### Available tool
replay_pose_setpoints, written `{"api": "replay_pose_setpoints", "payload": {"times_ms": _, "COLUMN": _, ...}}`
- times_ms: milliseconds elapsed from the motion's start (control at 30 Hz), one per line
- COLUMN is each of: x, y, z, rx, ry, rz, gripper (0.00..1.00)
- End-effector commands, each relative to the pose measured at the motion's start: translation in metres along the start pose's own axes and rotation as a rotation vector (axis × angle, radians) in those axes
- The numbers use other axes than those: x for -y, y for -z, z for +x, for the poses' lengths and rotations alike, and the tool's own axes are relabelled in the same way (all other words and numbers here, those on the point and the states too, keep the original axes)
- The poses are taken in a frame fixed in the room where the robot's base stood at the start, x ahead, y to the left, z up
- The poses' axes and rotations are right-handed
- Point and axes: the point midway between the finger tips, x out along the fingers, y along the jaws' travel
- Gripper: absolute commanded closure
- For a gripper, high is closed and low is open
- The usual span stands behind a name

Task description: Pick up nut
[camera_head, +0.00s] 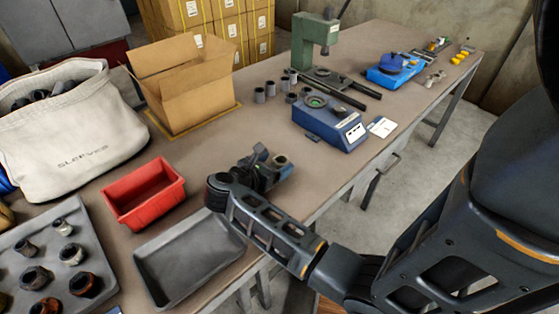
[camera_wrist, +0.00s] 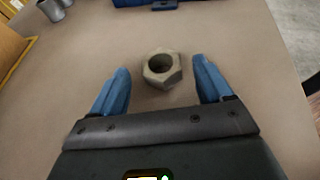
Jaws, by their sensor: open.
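A grey-tan hex nut (camera_wrist: 161,69) lies on the brown table top in the wrist view, its round hole facing up. My gripper (camera_wrist: 162,82) is open, with one blue finger on each side of the nut. Neither finger appears to touch it, and the nut sits slightly beyond the line between the fingertips. In the head view my gripper (camera_head: 268,163) is low over the table's middle, close to the nut (camera_head: 281,160), which shows only partly beside the fingers.
A red bin (camera_head: 143,193) and an empty grey tray (camera_head: 188,258) stand to the left. A cardboard box (camera_head: 184,82), dark cylinders (camera_head: 259,95) and a blue device (camera_head: 330,122) are farther back. The table's front edge is close to my arm. Bare table surrounds the nut.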

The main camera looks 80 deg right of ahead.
Motion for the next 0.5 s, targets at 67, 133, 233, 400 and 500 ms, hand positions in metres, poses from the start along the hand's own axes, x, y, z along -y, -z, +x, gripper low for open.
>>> {"api": "replay_pose_setpoints", "payload": {"times_ms": 67, "x": 0.002, "y": -0.001, "z": 0.011, "rx": 0.0, "ry": 0.003, "rz": 0.0, "gripper": 0.21}}
{"api": "replay_pose_setpoints", "payload": {"times_ms": 133, "x": 0.001, "y": 0.0, "z": 0.019, "rx": 0.0, "ry": 0.001, "rz": 0.0, "gripper": 0.21}}
{"api": "replay_pose_setpoints", "payload": {"times_ms": 233, "x": 0.001, "y": 0.0, "z": 0.026, "rx": 0.0, "ry": 0.0, "rz": 0.0, "gripper": 0.21}}
{"api": "replay_pose_setpoints", "payload": {"times_ms": 400, "x": 0.001, "y": 0.001, "z": 0.027, "rx": 0.001, "ry": -0.001, "rz": 0.0, "gripper": 0.21}}
{"api": "replay_pose_setpoints", "payload": {"times_ms": 500, "x": 0.001, "y": 0.001, "z": 0.026, "rx": 0.001, "ry": -0.001, "rz": 0.0, "gripper": 0.24}}
